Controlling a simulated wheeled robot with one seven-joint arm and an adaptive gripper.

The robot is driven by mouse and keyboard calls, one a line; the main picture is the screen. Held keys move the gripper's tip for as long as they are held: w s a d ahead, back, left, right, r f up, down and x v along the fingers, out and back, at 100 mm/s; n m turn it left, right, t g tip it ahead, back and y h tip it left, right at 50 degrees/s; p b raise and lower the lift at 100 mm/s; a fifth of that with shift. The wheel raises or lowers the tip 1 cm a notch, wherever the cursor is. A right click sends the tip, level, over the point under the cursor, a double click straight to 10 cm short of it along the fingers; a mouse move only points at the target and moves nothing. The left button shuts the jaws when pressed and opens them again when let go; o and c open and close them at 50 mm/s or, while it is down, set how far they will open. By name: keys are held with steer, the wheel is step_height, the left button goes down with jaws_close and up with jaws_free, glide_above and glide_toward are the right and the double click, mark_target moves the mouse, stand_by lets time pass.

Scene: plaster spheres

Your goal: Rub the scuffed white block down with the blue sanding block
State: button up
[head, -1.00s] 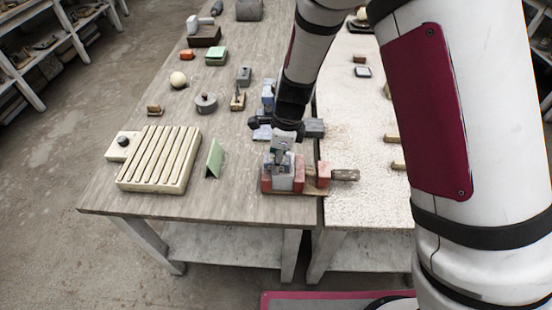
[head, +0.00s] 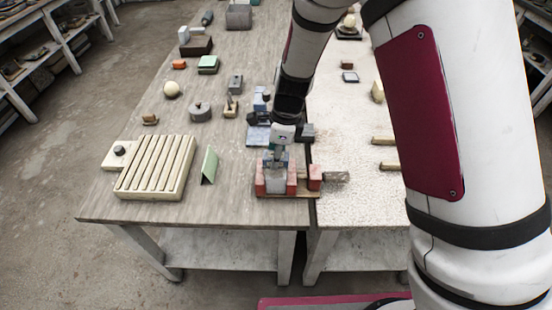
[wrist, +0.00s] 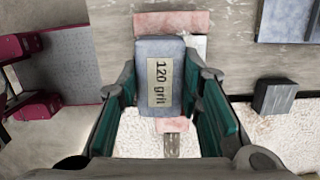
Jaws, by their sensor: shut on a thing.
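My gripper (wrist: 162,92) is shut on the blue-grey sanding block (wrist: 158,75), which carries a "120 grit" label facing the wrist camera. In the head view my gripper (head: 277,160) is right over the scuffed white block (head: 275,184), which sits between the red jaws of a vise (head: 261,187). In the wrist view a sliver of the white block (wrist: 198,44) shows beside the sanding block, and the rest is hidden under it. The sanding block is at the white block's top; whether they touch I cannot tell.
A ribbed cream board (head: 157,168) and a green angled piece (head: 210,165) stand left of the vise. Blue items (head: 258,135) lie just behind it. The vise handle (head: 335,177) sticks out right over the speckled table (head: 350,140).

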steer(key=shift+w, duration=0.1)
steer(key=shift+r+p, duration=0.9)
steer(key=shift+r, duration=1.1)
